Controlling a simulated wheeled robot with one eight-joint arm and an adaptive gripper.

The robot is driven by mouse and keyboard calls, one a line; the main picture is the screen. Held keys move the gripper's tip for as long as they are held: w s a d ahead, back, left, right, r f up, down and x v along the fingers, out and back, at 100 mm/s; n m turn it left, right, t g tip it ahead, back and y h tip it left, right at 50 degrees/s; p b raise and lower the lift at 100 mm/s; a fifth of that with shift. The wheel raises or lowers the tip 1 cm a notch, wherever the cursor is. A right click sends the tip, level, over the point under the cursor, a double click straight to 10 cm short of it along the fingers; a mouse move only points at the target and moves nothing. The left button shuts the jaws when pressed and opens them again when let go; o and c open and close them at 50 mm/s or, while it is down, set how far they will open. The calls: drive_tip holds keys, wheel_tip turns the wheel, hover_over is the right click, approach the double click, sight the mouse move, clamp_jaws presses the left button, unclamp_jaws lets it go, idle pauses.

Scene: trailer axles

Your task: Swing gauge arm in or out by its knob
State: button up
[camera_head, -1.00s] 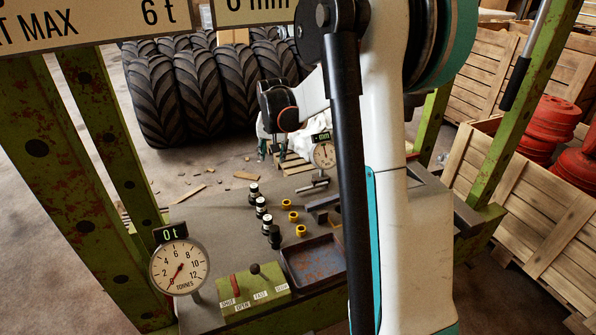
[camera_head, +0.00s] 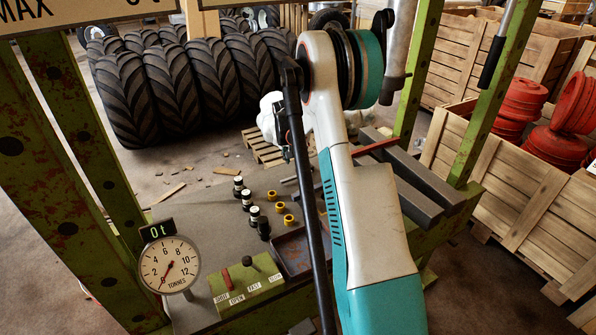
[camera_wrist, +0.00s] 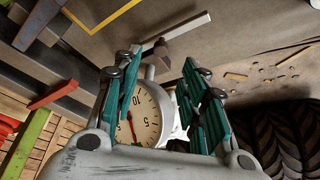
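The small round dial gauge (camera_wrist: 146,115) shows in the wrist view, with a cream face and a red needle. It sits between and behind the fingers of my gripper (camera_wrist: 161,62). The gripper is open, with its teal fingers spread apart and nothing seen held. Beyond the dial are a dark brownish block (camera_wrist: 178,52) and a pale flat bar (camera_wrist: 185,29). I cannot tell which part is the gauge arm's knob, or whether a finger touches anything. In the head view my arm hides this gauge and most of the gripper.
A large tonnes dial (camera_head: 169,265) reading 0t stands front left. Near it are a green lever box (camera_head: 247,280), a rusty tray (camera_head: 292,254), black-and-white cylinders (camera_head: 254,217) and yellow rings (camera_head: 284,206). Green posts (camera_head: 491,105) frame the bench. Tyres and crates stand beyond.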

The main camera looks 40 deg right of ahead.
sight(298, 169)
drive_tip(key=b+x, duration=0.2)
drive_tip(key=x, duration=0.5)
drive_tip(key=shift+w+d+f, duration=0.1)
drive_tip(key=shift+f, duration=0.15)
clamp_jaws()
